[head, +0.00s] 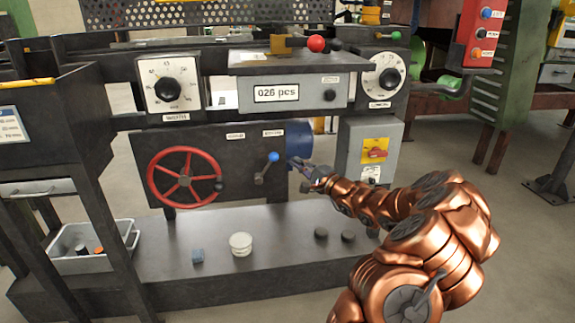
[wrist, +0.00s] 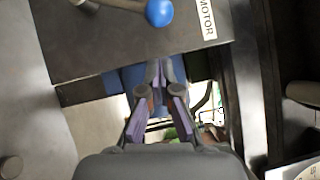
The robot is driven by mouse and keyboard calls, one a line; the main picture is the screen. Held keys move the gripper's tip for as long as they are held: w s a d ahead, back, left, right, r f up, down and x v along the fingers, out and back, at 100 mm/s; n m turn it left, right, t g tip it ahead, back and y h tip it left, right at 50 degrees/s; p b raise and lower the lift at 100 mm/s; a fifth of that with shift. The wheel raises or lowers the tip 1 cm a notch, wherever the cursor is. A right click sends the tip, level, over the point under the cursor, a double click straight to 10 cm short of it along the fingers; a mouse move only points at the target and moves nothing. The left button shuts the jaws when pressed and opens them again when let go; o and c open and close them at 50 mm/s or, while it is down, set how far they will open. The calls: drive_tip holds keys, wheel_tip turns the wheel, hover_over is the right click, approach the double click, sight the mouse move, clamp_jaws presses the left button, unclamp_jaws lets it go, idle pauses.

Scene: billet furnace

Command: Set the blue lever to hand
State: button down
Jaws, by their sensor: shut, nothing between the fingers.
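The blue lever (head: 273,157) is a short metal rod with a blue ball knob on the dark front panel, to the right of the red handwheel. It leans up and right, towards the right of two small white labels above it. In the wrist view the blue knob (wrist: 159,12) is at the top, beside a label reading MOTOR (wrist: 207,17). The left label (head: 235,136) is too small to read. My gripper (head: 294,163) is just right of the knob, apart from it. In the wrist view its fingertips (wrist: 160,72) are together with nothing between them.
A red handwheel (head: 185,177) is left of the lever. A grey box with a red switch (head: 375,152) is to the right. A white round container (head: 241,244) stands on the shelf below.

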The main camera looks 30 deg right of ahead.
drive_tip(key=shift+w+a+r+b, duration=0.2)
drive_tip(key=shift+w+a, duration=0.25)
drive_tip(key=shift+a, duration=0.3)
drive_tip(key=shift+w+a+r+b, duration=0.2)
drive_tip(key=shift+w+a, duration=0.25)
drive_tip(key=shift+a, duration=0.25)
drive_tip(key=shift+a, duration=0.1)
drive_tip(key=shift+w+a+r+n+g+b, duration=0.1)
drive_tip(key=shift+a+r+n+g+b, duration=0.15)
drive_tip(key=shift+n+g+b, duration=0.35)
drive_tip(key=shift+w+a+r+n+g+b, duration=0.1)
drive_tip(key=shift+a+r+n+g+b, duration=0.15)
drive_tip(key=shift+n, duration=0.55)
drive_tip(key=shift+d, duration=0.1)
drive_tip(key=s+d+p, duration=0.3)
drive_tip(key=s+d, duration=0.2)
drive_tip(key=s, duration=0.7)
drive_tip(key=shift+f, duration=0.35)
